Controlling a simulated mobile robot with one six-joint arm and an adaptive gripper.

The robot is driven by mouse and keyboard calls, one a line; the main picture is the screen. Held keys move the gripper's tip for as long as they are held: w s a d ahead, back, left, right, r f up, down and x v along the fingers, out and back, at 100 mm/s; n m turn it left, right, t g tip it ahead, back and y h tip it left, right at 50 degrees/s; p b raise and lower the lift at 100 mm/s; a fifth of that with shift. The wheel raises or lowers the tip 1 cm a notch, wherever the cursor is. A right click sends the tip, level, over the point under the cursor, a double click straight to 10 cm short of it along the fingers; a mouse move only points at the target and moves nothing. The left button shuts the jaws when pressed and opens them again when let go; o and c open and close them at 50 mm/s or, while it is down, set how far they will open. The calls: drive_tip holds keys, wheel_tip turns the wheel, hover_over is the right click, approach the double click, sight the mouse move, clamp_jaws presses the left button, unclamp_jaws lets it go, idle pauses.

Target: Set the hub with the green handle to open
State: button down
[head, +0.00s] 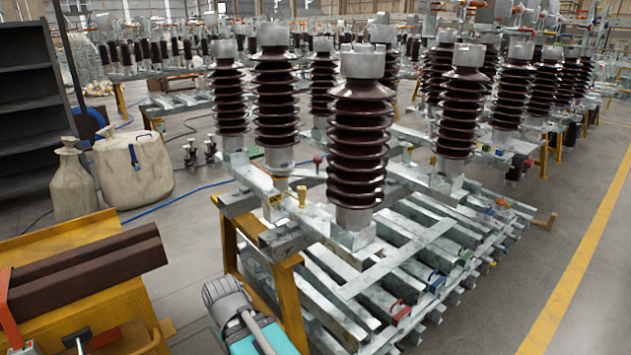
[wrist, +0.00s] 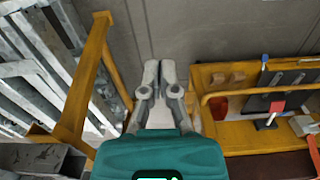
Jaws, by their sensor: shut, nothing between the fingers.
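A small green piece (head: 255,152) shows between the bases of the brown ribbed insulators on the steel frame. It may be the green handle, but it is partly hidden and too small for me to tell its setting. My gripper (head: 216,292) is low in front of the frame's yellow leg, apart from the green piece and nearer the camera. In the wrist view my gripper (wrist: 160,68) has its grey fingers together, with nothing between them, over the grey floor. No green handle shows in the wrist view.
A yellow handle (head: 301,196) and a red handle (head: 318,160) stand on the frame. Yellow supports (head: 287,305) rise close beside my gripper. A yellow bench (head: 60,240) with brown bars stands at left. Pale sacks (head: 135,170) sit behind it. Floor is clear at right.

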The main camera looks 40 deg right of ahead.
drive_tip(key=shift+d, duration=0.25)
drive_tip(key=shift+w+d, duration=0.1)
drive_tip(key=w+d+r+n+t+h, duration=0.2)
drive_tip(key=w+d+r+n+h, duration=0.3)
drive_tip(key=d, duration=0.6)
drive_tip(key=w+d+n+t+h, duration=0.2)
drive_tip(key=w+d+h, duration=0.1)
drive_tip(key=w+d, duration=0.55)
drive_tip(key=w+d+r+n+t+h, duration=0.2)
drive_tip(key=d+r+n, duration=0.2)
drive_tip(key=d+n, duration=0.1)
drive_tip(key=w+d+r+n+t+h, duration=0.2)
drive_tip(key=w+d+r+n, duration=0.1)
drive_tip(key=d+n, duration=0.3)
drive_tip(key=w+d+r+n+t+h, duration=0.1)
drive_tip(key=w+d+r+n+t, duration=0.1)
drive_tip(key=d+r+n, duration=0.3)
drive_tip(key=shift+w+d+r+n+t+h, duration=0.1)
drive_tip(key=shift+w+d+n+t+h, duration=0.15)
drive_tip(key=shift+d, duration=0.6)
drive_tip(key=shift+w+d+r+n+t+h, duration=0.15)
drive_tip(key=shift+w+d, duration=0.1)
drive_tip(key=shift+d, duration=0.55)
drive_tip(key=shift+w+d+r+n+t, duration=0.15)
drive_tip(key=shift+d+n+t, duration=0.1)
drive_tip(key=shift+n, duration=0.3)
drive_tip(key=shift+w+d+r+n+t, duration=0.15)
drive_tip(key=shift+d+n, duration=0.05)
drive_tip(key=shift+n, duration=0.35)
drive_tip(key=shift+w, duration=0.1)
